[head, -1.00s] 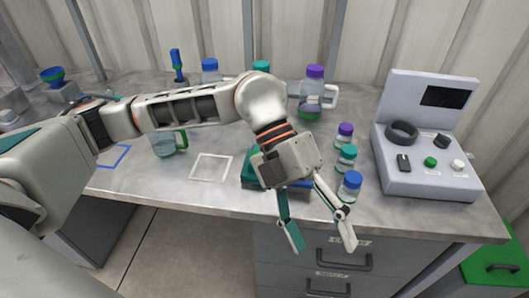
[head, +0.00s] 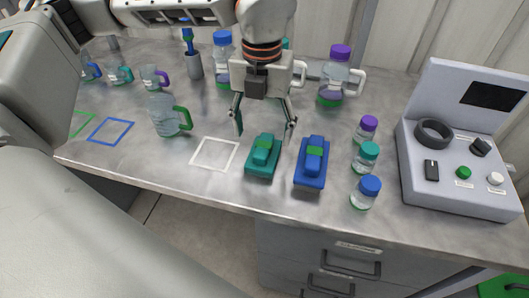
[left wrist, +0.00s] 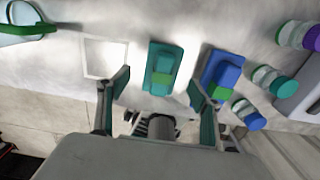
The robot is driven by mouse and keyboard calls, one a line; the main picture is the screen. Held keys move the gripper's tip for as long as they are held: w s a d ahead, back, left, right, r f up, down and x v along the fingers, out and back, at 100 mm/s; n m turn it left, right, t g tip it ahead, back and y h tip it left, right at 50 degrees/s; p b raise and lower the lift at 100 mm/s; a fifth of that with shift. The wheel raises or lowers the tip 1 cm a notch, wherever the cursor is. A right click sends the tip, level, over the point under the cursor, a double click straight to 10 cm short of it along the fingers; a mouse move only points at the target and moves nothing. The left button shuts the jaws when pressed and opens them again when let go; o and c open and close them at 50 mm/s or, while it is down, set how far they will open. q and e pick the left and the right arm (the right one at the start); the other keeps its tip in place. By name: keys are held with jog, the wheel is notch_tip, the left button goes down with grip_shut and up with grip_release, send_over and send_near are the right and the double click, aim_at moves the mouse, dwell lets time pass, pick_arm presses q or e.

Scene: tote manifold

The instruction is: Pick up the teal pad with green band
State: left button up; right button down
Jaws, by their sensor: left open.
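The teal pad (head: 262,158) lies on the grey bench, with a raised teal block on top crossed by a green band. It also shows in the left wrist view (left wrist: 164,60), between the spread fingers. My left gripper (head: 264,126) is open and empty, pointing down just behind the teal pad in the head view, with one finger to each side. In the left wrist view (left wrist: 160,88) the fingers stand apart from the pad, the right one close to the blue pad. My right gripper is not in view.
A blue pad (head: 311,170) with a green band lies close right of the teal one. Capped jars (head: 363,193) stand further right, beside a grey control box (head: 455,190). A white square outline (head: 214,154) is empty on the left. A jug (head: 335,80) stands behind.

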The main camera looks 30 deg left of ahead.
aim_at(264, 144)
pick_arm(q)
jog(key=f, duration=0.4)
jog(key=shift+s+d+f, duration=0.25)
jog(key=shift+d+f, duration=0.05)
jog(key=shift+f, duration=0.1)
jog(key=c, duration=1.2)
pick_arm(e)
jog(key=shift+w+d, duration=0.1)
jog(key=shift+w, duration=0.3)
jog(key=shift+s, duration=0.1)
